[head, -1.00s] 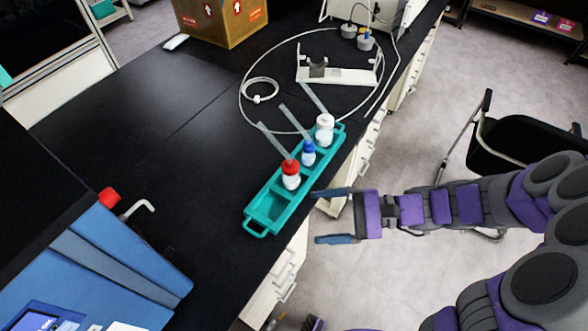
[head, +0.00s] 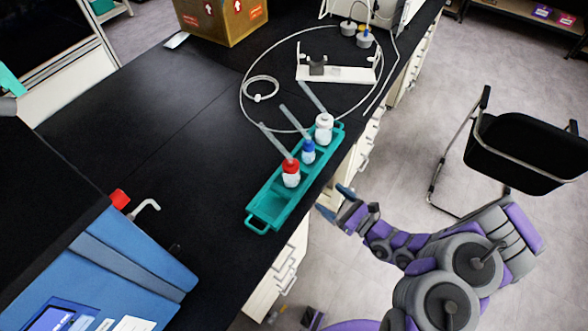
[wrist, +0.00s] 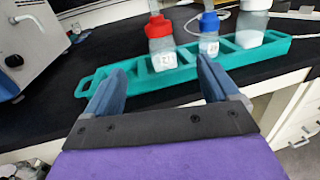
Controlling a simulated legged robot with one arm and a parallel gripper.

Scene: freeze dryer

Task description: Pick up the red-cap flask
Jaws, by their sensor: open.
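The red-cap flask (head: 291,173) stands upright in the teal rack (head: 263,226) near the bench's right edge. It has a white body and a clear tube slanting up from its cap. In the wrist view, the red-cap flask (wrist: 160,44) is ahead of my gripper (wrist: 155,78), between the lines of the two fingers. My gripper is open and empty, its fingers apart. In the head view, my gripper (head: 345,203) is right of the rack, beside the bench edge, apart from the flask.
A blue-cap flask (head: 308,152) and a white-cap flask (head: 324,130) share the rack, with slanting tubes. A blue machine (head: 130,255) stands at the left. A cardboard box (head: 225,20) is at the back. A black chair (head: 525,150) stands on the floor at right.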

